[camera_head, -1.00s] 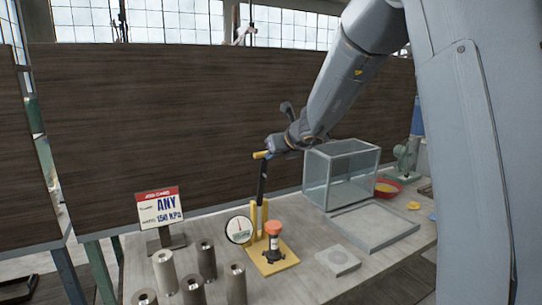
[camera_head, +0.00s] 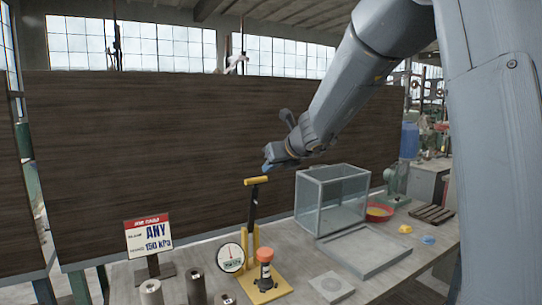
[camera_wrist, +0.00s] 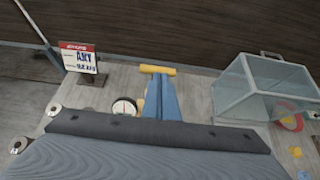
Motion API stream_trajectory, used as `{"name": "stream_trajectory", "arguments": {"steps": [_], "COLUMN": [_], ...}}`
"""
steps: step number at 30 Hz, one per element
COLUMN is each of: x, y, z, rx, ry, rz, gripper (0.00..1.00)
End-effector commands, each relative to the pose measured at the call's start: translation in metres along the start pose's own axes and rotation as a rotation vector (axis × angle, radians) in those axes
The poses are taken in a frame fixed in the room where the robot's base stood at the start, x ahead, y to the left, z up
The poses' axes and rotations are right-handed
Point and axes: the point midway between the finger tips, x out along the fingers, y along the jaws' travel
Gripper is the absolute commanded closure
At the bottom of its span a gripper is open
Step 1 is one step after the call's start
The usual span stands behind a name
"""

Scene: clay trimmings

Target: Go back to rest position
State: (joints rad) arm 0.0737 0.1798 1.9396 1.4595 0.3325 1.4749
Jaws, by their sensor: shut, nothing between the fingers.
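My gripper (camera_head: 268,164) is shut and empty, raised above the bench at the end of my arm. Its blue fingers (camera_wrist: 162,100) lie together in the wrist view. A hand pump stands just below it, with a yellow handle (camera_head: 256,180) on a black shaft; a small gap shows between handle and fingers. In the wrist view the handle (camera_wrist: 157,70) shows past the fingertips, which hide much of the pump. A round white gauge (camera_head: 231,258) and an orange-capped cylinder (camera_head: 265,271) are by the pump's base.
A clear glass box (camera_head: 330,200) stands right of the pump, with a grey tray (camera_head: 365,250) in front. A red bowl (camera_head: 379,212) is farther right. Several grey cylinders (camera_head: 197,287) and a job card (camera_head: 149,237) stand at left. A dark wooden panel (camera_head: 160,130) rises behind.

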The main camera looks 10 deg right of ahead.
Motion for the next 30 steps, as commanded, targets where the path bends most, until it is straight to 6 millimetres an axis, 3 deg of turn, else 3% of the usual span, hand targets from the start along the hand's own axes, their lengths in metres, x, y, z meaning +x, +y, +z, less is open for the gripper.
{"name": "stream_trajectory", "arguments": {"steps": [3, 7, 11, 14, 20, 24, 27, 30], "x": [-0.011, -0.015, -0.013, -0.012, -0.028, -0.054, -0.077, -0.098], "y": [0.0, 0.0, 0.009, 0.023, 0.055, 0.07, 0.077, 0.08], "z": [0.013, 0.016, -0.013, -0.064, -0.198, -0.291, -0.349, -0.393], "rx": [-0.001, -0.01, -0.161, -0.433, -1.164, -1.684, -2.023, -2.287], "ry": [-0.002, 0.003, 0.057, 0.143, 0.324, 0.387, 0.382, 0.343], "rz": [0.0, 0.001, 0.02, 0.069, 0.3, 0.559, 0.776, 0.977], "gripper": [1.0, 1.0, 1.0, 1.0, 1.0, 1.0, 1.0, 1.0]}}
